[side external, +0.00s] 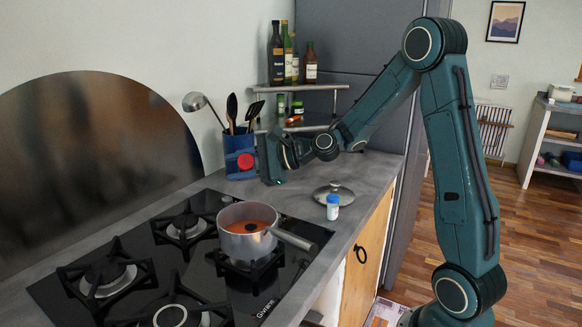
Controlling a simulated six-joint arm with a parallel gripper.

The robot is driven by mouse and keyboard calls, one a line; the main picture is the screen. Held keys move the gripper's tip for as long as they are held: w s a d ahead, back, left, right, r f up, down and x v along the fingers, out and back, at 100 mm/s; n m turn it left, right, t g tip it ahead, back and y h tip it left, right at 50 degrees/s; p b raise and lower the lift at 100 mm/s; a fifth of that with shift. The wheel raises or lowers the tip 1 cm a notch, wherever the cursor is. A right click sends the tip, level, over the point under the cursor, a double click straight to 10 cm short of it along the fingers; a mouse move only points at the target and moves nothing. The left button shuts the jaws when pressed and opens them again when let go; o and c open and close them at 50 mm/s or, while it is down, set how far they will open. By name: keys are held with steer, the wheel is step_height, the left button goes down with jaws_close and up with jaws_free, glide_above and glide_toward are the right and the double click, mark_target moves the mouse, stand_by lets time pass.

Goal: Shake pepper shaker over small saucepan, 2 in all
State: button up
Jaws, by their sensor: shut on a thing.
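My gripper (254,158) is shut on the pepper shaker, whose red end (245,162) shows at the left of the jaws. The rest of the shaker is hard to make out against the gripper and the blue holder behind it, and I cannot tell its tilt. It is held in the air, behind and above the small saucepan, not directly over it. The small saucepan (229,235) stands on a right-hand burner with its handle to the right. It holds orange-red liquid with a dark patch on it.
A blue-capped shaker (333,206) and a lid (325,195) are on the counter right of the saucepan. A blue utensil holder (237,144) stands behind my gripper. A shelf (318,87) carries bottles and jars. The other burners (104,276) are empty.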

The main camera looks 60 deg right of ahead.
steer(key=m, duration=0.1)
steer(key=m+g, duration=0.1)
steer(key=m+y, duration=0.1)
steer(key=shift+s+a+g, duration=0.3)
steer(key=shift+g, duration=0.1)
steer(key=shift+s+a+r+m+g+y, duration=0.2)
steer(key=shift+m+g+y, duration=0.25)
steer(key=shift+m, duration=0.4)
steer(key=shift+s+a+r+m+g+y, duration=0.1)
steer(key=shift+s+a+m+g+y, duration=0.25)
steer(key=shift+m, duration=0.5)
steer(key=shift+w+d, duration=0.1)
steer(key=shift+w, duration=0.05)
